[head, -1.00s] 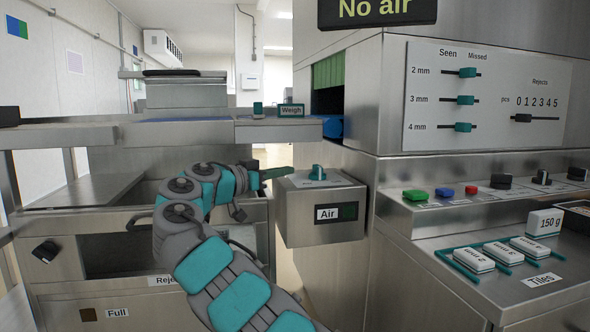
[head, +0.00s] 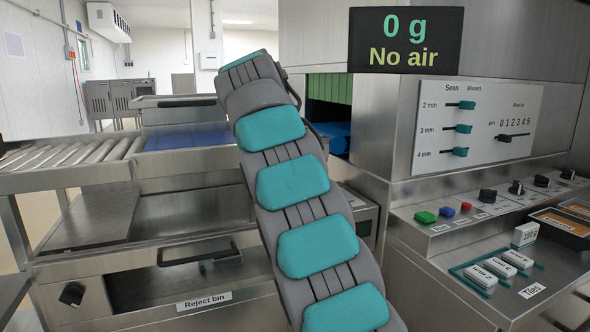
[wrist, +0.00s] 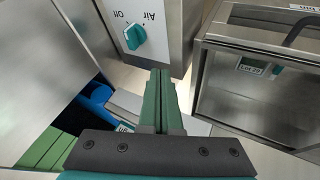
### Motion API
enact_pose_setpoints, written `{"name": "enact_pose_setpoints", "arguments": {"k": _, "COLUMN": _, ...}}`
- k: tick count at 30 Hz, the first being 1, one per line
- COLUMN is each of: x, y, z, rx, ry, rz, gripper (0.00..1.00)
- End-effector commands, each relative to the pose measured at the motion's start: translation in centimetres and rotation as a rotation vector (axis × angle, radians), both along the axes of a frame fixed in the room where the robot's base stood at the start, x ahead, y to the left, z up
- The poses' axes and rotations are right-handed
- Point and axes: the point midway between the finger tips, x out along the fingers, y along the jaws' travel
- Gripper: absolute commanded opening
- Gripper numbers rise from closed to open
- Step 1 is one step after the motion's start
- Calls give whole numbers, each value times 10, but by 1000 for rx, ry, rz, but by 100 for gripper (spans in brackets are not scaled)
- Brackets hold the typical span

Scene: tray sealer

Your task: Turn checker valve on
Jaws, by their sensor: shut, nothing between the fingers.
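The display (head: 405,40) reads "0 g" and "No air".
A control ledge with a green button (head: 426,217) and several knobs is at right, above tiles (head: 492,271) in a rack. A roller conveyor (head: 75,160) runs at left. The reject bin (head: 165,290) with a black handle is below. A blue object (wrist: 95,97) is left of my fingers.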

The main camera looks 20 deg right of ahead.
Motion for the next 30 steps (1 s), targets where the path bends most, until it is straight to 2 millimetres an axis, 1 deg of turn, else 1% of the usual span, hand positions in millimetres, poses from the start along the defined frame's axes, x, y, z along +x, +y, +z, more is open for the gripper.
{"name": "enact_pose_setpoints", "arguments": {"k": 4, "x": 5, "y": -6, "z": -12, "rx": -2, "ry": -1, "rz": -1, "gripper": 0}}
{"name": "enact_pose_setpoints", "arguments": {"k": 8, "x": 11, "y": -16, "z": -28, "rx": -1, "ry": 3, "rz": -5, "gripper": 0}}
{"name": "enact_pose_setpoints", "arguments": {"k": 18, "x": 36, "y": -45, "z": -79, "rx": -1, "ry": 3, "rz": -5, "gripper": 0}}
{"name": "enact_pose_setpoints", "arguments": {"k": 19, "x": 37, "y": -48, "z": -82, "rx": -1, "ry": 1, "rz": -5, "gripper": 0}}
{"name": "enact_pose_setpoints", "arguments": {"k": 21, "x": 37, "y": -61, "z": -78, "rx": 0, "ry": -1, "rz": -6, "gripper": 0}}
{"name": "enact_pose_setpoints", "arguments": {"k": 24, "x": 37, "y": -73, "z": -78, "rx": 0, "ry": -2, "rz": -6, "gripper": 0}}
{"name": "enact_pose_setpoints", "arguments": {"k": 30, "x": 37, "y": -84, "z": -78, "rx": -2, "ry": -2, "rz": -3, "gripper": 0}}
